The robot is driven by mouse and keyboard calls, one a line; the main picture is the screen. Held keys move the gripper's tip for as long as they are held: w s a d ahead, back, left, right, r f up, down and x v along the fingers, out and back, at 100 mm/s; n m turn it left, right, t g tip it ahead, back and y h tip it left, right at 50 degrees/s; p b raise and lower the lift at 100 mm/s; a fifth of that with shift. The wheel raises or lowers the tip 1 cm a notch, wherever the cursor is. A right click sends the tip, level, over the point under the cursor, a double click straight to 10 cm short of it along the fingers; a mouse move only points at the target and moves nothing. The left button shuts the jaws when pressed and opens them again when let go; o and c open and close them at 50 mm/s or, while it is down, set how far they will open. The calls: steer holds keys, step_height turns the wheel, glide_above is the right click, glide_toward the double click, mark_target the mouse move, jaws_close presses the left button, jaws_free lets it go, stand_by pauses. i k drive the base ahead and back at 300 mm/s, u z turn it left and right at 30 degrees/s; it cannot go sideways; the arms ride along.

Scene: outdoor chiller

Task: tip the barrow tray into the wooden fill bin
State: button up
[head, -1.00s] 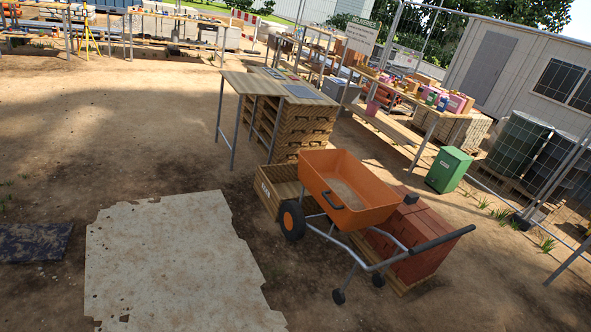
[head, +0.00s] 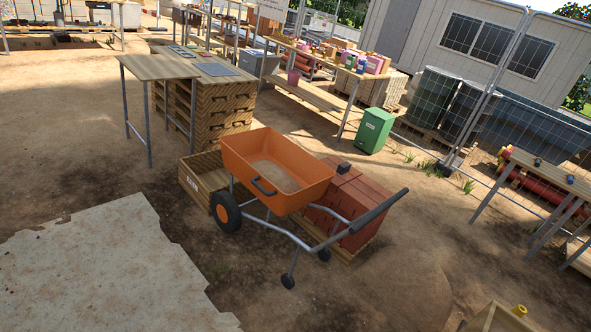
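The orange barrow tray (head: 300,196) sits level on its grey frame in the middle of the head view, with some sandy material in its bottom. A dark handle (head: 263,187) is on the tray's near side. The barrow's wheel (head: 226,212) stands on the dirt by the wooden fill bin (head: 197,187). The bin is a low timber box behind and left of the tray, and the tray hides part of it and most of its inside. The barrow's push handle (head: 375,208) points right. My gripper is not in the view.
Red bricks on a pallet (head: 352,245) stand close behind and right of the barrow. A pale sheet (head: 95,265) lies at lower left. A green bin (head: 375,131) and pallet stack (head: 215,110) stand behind. Open dirt lies in front of the barrow.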

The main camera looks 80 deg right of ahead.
mark_target(239, 150)
steer(key=z, duration=1.8)
steer(key=i, duration=1.05)
steer(key=k, duration=0.6)
steer(key=u, duration=0.45)
steer(key=i, duration=0.7)
steer(key=u, duration=0.4)
steer(key=i, duration=1.6)
steer(key=z, duration=0.65)
